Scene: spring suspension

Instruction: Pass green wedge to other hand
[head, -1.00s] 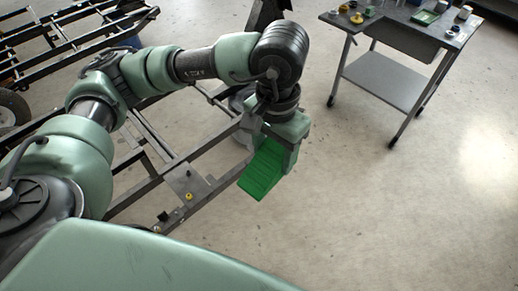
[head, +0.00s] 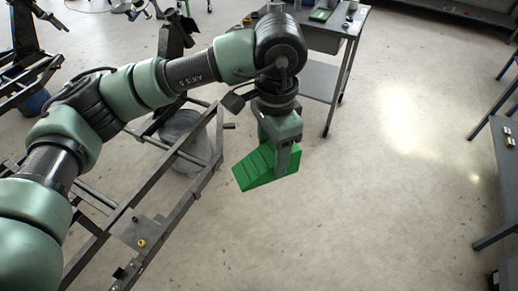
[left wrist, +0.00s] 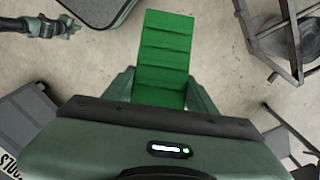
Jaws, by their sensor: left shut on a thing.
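The green wedge (head: 256,168), a stepped block, is held in the air by my left gripper (head: 281,160) in the head view. The gripper points down and is shut, its fingers on either side of the wedge. The wedge's thin end sticks out to the left. In the left wrist view the ridged face of the wedge (left wrist: 164,50) reaches up from between the fingers. What looks like my right gripper (left wrist: 62,27) is small at the upper left of the left wrist view, apart from the wedge; its jaw state is unclear. It is not in the head view.
A dark metal frame (head: 140,228) stands below and left of the wedge, with a grey bucket (head: 187,140) behind it. A work cart (head: 318,80) with small items is at the back. Another table (head: 497,185) is at the right edge. Open floor lies right of the gripper.

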